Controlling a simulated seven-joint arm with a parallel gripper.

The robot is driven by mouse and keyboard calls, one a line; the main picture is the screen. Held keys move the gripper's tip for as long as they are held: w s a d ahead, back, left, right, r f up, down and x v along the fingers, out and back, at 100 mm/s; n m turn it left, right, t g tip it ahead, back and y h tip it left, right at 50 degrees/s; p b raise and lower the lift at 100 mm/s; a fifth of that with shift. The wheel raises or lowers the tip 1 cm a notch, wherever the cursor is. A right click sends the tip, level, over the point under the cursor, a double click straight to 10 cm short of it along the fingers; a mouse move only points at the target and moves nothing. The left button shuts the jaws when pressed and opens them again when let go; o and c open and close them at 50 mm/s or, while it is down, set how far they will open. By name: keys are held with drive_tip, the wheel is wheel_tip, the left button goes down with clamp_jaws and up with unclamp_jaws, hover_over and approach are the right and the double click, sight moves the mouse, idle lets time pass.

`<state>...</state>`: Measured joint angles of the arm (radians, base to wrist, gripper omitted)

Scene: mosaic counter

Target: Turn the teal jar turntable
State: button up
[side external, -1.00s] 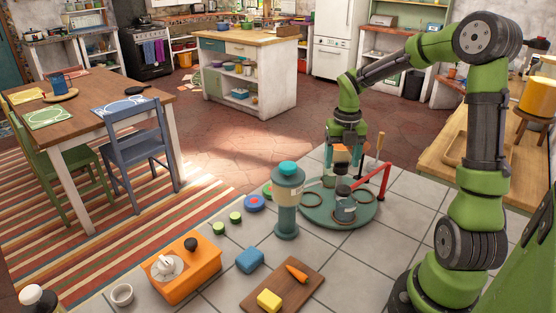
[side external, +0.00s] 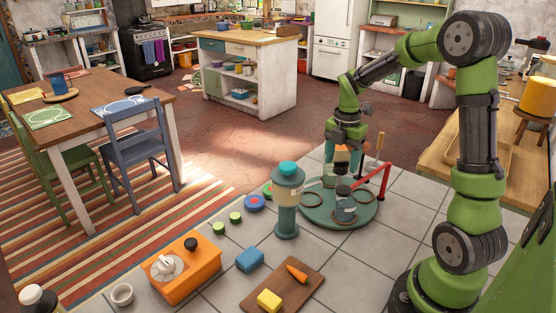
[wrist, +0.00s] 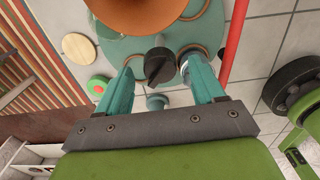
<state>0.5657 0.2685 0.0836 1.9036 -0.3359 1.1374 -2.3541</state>
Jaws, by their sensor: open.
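The teal turntable (side external: 316,213) lies on the tiled counter and carries dark rings and a clear jar (side external: 344,212) with a dark lid. My gripper (side external: 343,176) points down over the turntable, close above the jar. In the wrist view its teal fingers are apart, with a black knob (wrist: 158,66) showing between the fingertips. I cannot tell whether either finger touches it. The turntable's surface (wrist: 115,47) shows beyond the fingers, partly hidden by a round orange-brown object (wrist: 135,14).
A red bar (side external: 384,180) rises at the turntable's right side. A teal-topped canister (side external: 287,205) stands close on its left. An orange box (side external: 192,280), a blue block (side external: 250,259) and a cutting board (side external: 262,278) lie in front. Tiles right of the board are clear.

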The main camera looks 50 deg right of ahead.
wheel_tip(320, 180, up, 17)
idle(0.4)
